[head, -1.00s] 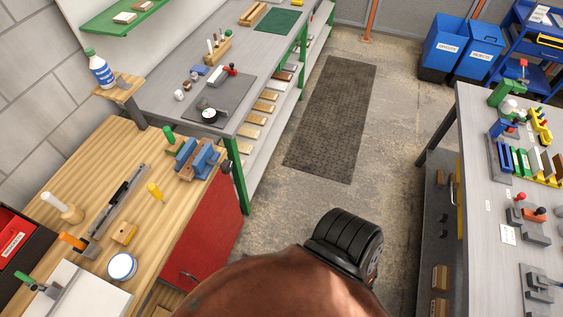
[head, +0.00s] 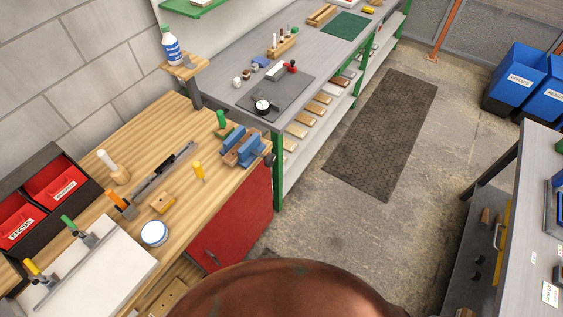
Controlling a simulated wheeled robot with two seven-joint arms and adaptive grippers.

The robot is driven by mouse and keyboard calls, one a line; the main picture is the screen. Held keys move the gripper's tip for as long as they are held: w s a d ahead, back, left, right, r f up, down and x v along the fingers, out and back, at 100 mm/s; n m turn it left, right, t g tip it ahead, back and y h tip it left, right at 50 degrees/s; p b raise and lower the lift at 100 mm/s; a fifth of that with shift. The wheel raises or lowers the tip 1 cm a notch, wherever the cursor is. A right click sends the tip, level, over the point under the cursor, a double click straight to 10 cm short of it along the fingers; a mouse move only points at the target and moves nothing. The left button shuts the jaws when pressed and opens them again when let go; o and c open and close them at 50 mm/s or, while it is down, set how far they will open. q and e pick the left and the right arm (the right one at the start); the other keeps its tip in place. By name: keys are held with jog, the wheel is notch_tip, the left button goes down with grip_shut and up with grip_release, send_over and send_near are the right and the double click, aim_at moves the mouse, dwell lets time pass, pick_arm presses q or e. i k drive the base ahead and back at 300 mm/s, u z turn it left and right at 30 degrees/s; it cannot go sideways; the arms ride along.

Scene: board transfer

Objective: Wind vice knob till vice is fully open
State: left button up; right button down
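The blue vice (head: 241,147) sits near the right edge of the wooden workbench (head: 135,140), in the middle of the head view. Its two blue jaws stand on a brown base with a gap between them. A dark round knob (head: 268,159) is on its right side, at the bench edge above the red cabinet. How far the jaws are open is too small to tell. Neither of my grippers is in view.
A grey bench (head: 235,77) stands behind. The floor with a dark mat (head: 383,130) is open to the right.

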aim_at(270, 160)
jog(key=z, duration=2.1)
jog(key=i, duration=1.3)
jog(key=u, duration=2.25)
